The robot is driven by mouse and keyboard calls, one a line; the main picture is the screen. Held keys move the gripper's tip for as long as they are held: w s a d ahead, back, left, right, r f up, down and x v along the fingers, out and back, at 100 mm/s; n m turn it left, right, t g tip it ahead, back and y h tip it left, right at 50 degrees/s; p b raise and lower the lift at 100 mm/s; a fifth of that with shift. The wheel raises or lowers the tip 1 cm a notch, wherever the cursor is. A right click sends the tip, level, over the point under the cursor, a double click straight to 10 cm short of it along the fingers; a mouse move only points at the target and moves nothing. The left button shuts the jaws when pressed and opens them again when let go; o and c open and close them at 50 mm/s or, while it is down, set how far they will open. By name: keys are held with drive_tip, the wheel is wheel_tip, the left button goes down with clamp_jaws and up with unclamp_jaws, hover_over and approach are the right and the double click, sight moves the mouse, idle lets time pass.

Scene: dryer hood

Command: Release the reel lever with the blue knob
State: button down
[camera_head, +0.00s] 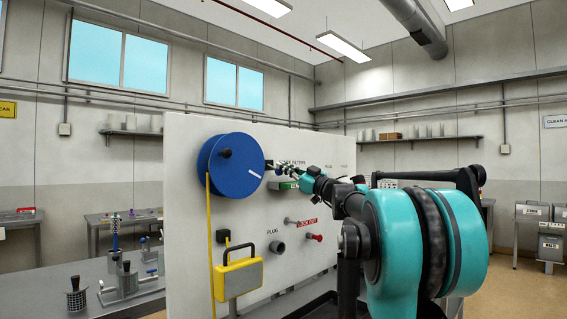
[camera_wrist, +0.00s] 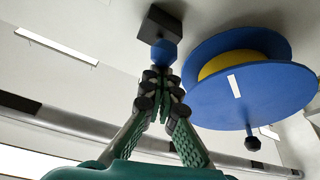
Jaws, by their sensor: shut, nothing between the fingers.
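The blue reel (camera_head: 222,180) is mounted on a white upright panel, with a yellow cord hanging from it. In the wrist view the reel (camera_wrist: 262,98) is at the right, with yellow cord wound between its flanges. The blue knob (camera_wrist: 164,52) of the reel lever shows there just beyond my fingertips, in front of a dark block (camera_wrist: 160,23). My gripper (camera_wrist: 165,80) is shut and empty, its tips at the knob; whether they touch it I cannot tell. In the head view my gripper (camera_head: 282,170) is just right of the reel, and the knob is hard to make out.
A yellow box (camera_head: 238,278) with a black handle hangs below the reel. A bench with metal fixtures (camera_head: 127,285) stands at the left.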

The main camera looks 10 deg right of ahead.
drive_tip(key=shift+a+f, duration=0.15)
drive_tip(key=shift+f, duration=1)
drive_tip(key=shift+f, duration=0.1)
wheel_tip(320, 180, up, 4)
drive_tip(key=s, duration=0.3)
drive_tip(key=s+d+f, duration=0.4)
drive_tip(key=f, duration=0.3)
drive_tip(key=shift+d+f, duration=0.25)
drive_tip(key=shift+d, duration=0.1)
